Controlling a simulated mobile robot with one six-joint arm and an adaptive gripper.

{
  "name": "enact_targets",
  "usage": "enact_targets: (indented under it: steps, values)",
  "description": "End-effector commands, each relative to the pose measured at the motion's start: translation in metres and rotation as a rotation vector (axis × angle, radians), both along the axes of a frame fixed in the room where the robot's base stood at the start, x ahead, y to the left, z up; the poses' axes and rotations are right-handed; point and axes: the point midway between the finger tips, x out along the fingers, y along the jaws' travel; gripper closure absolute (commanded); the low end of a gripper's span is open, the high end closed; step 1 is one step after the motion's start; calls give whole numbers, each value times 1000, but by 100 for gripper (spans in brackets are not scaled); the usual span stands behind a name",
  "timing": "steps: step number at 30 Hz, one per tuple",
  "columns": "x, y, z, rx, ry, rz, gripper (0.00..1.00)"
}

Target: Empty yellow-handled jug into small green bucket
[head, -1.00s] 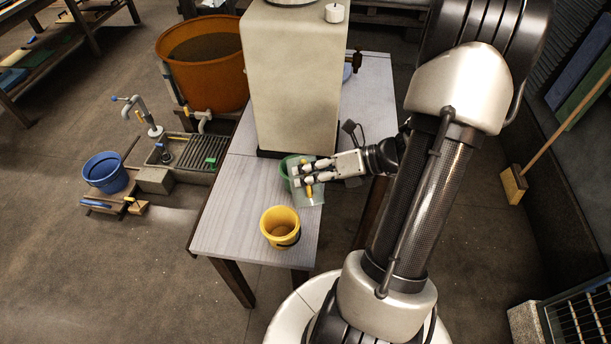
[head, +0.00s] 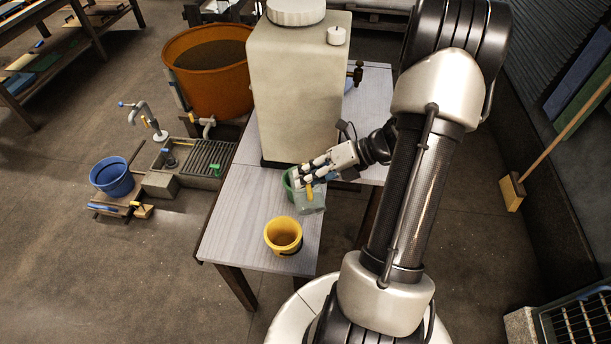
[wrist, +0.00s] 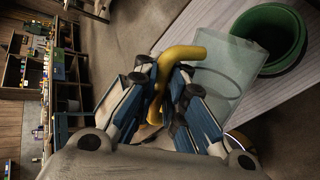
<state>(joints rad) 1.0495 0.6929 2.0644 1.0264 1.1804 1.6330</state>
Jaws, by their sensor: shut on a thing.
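My gripper (head: 312,172) is shut on the yellow handle (wrist: 172,68) of a clear jug (wrist: 228,75). The jug also shows in the head view (head: 311,200), held above the table's front part. In the wrist view it is tilted beside the small green bucket (wrist: 294,60), its far end near or over the bucket's rim; I cannot tell which. The green bucket (head: 288,184) is partly hidden behind the jug and gripper in the head view. In the wrist view its inside looks dark. I see no clear stream from the jug.
A yellow bucket (head: 283,235) stands near the table's front edge. A large pale tank (head: 297,90) stands on the table (head: 235,215) just behind the green bucket. An orange tub (head: 208,72), a blue bucket (head: 112,176) and a drain grate (head: 205,152) are on the left.

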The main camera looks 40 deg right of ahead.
Motion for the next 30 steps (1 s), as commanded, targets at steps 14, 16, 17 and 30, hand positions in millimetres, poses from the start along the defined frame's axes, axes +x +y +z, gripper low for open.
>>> enact_targets:
  steps: [14, 16, 17, 30]
  values:
    - [12, -6, 10, 68, 121, 0, 100]
    - [13, -7, 10, 73, 131, 0, 100]
    - [13, -7, 10, 76, 134, 0, 100]
    - [20, -11, 12, 111, 200, 1, 100]
